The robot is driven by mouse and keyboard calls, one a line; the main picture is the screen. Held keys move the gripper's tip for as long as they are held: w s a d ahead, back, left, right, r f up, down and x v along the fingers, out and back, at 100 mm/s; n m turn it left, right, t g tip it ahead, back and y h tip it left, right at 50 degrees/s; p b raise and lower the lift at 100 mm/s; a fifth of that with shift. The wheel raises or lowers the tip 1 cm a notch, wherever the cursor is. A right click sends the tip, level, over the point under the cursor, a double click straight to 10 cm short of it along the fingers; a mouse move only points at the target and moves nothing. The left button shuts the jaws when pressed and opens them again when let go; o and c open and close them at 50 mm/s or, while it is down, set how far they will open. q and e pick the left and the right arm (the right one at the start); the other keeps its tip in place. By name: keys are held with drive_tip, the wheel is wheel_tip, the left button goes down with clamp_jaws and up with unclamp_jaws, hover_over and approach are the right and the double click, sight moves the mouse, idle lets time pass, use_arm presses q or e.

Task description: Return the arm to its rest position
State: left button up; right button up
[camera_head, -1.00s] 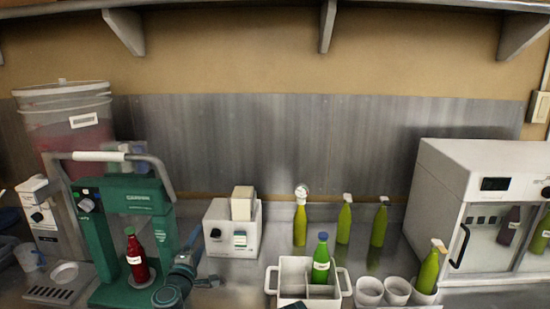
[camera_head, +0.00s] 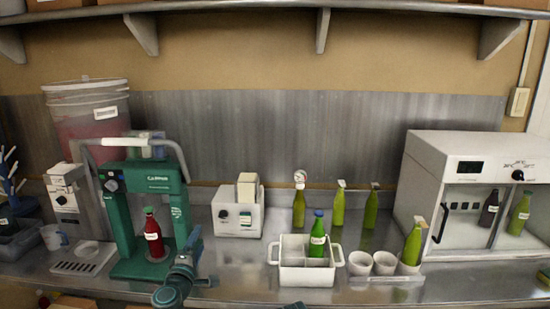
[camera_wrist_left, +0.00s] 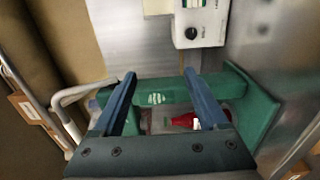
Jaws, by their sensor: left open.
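My left gripper (camera_head: 190,250) comes up from the bottom of the head view, in front of and just right of the green capping machine (camera_head: 180,212). In the left wrist view, its two blue fingers (camera_wrist_left: 160,78) stand apart with nothing between their tips. The green machine (camera_wrist_left: 160,95) shows behind the fingers. A red bottle (camera_head: 153,238) stands upright inside the machine's frame; it also shows in the wrist view (camera_wrist_left: 182,121), partly hidden by the gripper. My right gripper cannot be made out.
A white two-handled crate (camera_head: 290,275) holds a green blue-capped bottle (camera_head: 318,238). Right of it are white cups (camera_head: 385,263), several yellow-green bottles (camera_head: 338,205) and a white cabinet (camera_head: 440,170). A white box device (camera_head: 238,215) stands behind my gripper. A shelf (camera_head: 240,5) runs overhead.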

use_arm(q)
drive_tip(key=s+d+f+m+g+h, duration=0.3)
drive_tip(key=d+f+m+g, duration=0.1)
drive_tip(key=d+f+m, duration=0.15)
drive_tip(key=s+d+f+m+g+h, duration=0.3)
drive_tip(key=d+f+m, duration=0.2)
drive_tip(key=d+m, duration=0.2)
drive_tip(key=s+a+f+m+g+y, duration=0.2)
drive_tip(key=s+a+f+g+y, duration=0.25)
drive_tip(key=s+f, duration=0.2)
drive_tip(key=s+a+f+m+g+y, duration=0.3)
drive_tip(key=s+f+g, duration=0.25)
drive_tip(key=s, duration=0.25)
drive_tip(key=s+d+m+g, duration=0.1)
drive_tip(key=s+d+m, duration=0.2)
drive_tip(key=d, duration=0.8)
drive_tip(key=s+y, duration=0.1)
drive_tip(key=s, duration=0.1)
drive_tip(key=shift+s+d+r+m, duration=0.15)
drive_tip(key=shift+s+r+m, duration=0.2)
drive_tip(key=shift+s, duration=0.05)
use_arm(e)
drive_tip(key=shift+s, duration=0.35)
